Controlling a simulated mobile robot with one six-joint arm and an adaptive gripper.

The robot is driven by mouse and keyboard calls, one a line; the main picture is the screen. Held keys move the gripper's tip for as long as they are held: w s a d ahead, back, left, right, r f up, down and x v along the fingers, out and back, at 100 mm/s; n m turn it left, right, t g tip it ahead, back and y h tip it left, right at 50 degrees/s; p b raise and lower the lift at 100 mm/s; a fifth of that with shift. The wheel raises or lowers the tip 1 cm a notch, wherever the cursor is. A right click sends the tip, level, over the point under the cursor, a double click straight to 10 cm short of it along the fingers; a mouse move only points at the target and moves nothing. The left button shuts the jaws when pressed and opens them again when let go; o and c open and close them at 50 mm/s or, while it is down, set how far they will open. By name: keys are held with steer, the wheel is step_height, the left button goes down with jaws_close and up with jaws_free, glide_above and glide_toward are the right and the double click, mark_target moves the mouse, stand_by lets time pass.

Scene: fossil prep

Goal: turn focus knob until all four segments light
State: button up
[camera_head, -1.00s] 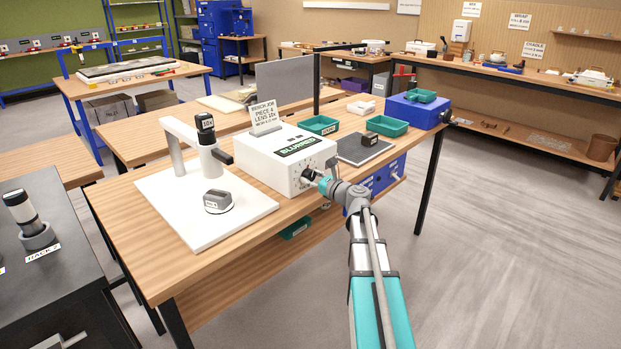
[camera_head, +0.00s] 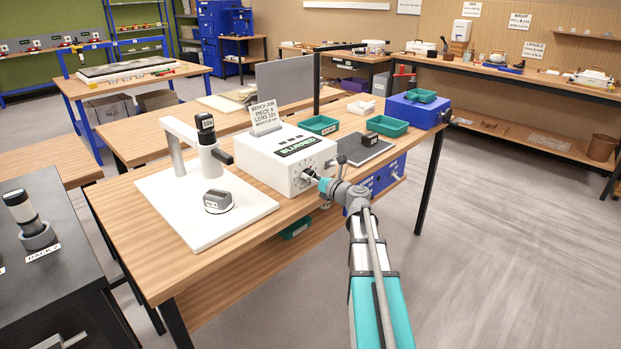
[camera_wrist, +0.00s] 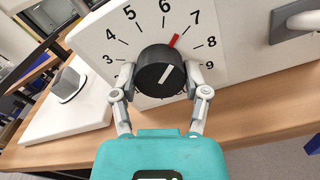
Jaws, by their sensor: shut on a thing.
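The focus knob (camera_wrist: 160,72) is black and round, with a white line on its face, on the front of a white box (camera_head: 258,172). Around it is a dial numbered 3 to 9. My gripper (camera_wrist: 158,80) is shut on the knob, one finger on each side. In the head view my gripper (camera_head: 318,181) reaches the box's front face and partly hides the knob. The display (camera_head: 296,148) on top reads "BLURRED" with small marks above it; I cannot tell how many segments are lit.
A lens stand (camera_head: 208,150) and a small grey block (camera_head: 217,201) are on the white board (camera_head: 165,205) at left. A dark mat (camera_head: 362,150) and green trays (camera_head: 387,126) lie right of the box. The floor at right is clear.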

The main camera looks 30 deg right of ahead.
steer(key=o, duration=1.2)
steer(key=shift+c, duration=0.2)
steer(key=v, duration=1.2)
